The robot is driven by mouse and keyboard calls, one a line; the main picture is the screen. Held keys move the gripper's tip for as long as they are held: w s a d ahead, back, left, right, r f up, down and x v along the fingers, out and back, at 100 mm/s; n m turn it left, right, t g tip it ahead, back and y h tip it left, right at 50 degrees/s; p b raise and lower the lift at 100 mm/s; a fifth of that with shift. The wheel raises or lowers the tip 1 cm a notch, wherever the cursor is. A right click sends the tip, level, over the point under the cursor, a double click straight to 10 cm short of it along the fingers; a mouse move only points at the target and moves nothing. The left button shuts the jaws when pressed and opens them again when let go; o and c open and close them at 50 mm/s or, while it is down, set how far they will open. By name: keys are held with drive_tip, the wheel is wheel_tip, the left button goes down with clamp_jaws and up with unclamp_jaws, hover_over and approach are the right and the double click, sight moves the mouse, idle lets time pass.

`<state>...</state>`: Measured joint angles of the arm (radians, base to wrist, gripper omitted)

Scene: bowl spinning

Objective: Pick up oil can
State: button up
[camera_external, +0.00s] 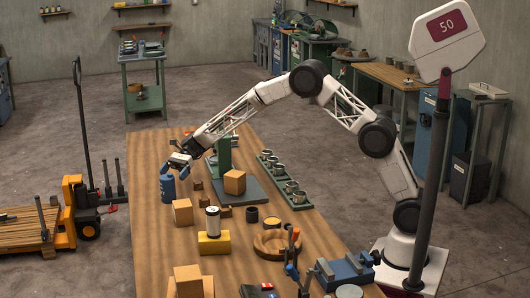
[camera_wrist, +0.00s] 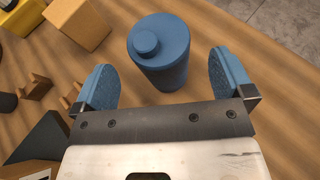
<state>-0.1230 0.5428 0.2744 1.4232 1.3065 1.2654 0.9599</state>
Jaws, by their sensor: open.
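The oil can is most likely the blue cylindrical can with a round cap (camera_wrist: 165,62), standing upright on the wooden table. In the external view the blue can (camera_external: 167,188) is at the table's left edge. My gripper (camera_wrist: 163,85) is open, with one blue finger pad on either side of the can in the wrist view. The can appears between the fingers but a little beyond them, with gaps on both sides. In the external view my gripper (camera_external: 177,165) is just above and beside the can; contact cannot be told.
A wooden block (camera_wrist: 78,24) stands left of the can in the wrist view. A yellow block (camera_external: 213,242), a wooden bowl (camera_external: 271,243) and a green-grey machine (camera_external: 224,158) share the table. The table edge and floor lie close beyond the can.

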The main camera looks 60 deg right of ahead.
sight(163, 186)
drive_tip(key=shift+a, duration=0.1)
drive_tip(key=shift+x, duration=2.4)
drive_tip(key=c, duration=1.3)
drive_tip(key=shift+c, duration=0.2)
drive_tip(key=shift+r, duration=5)
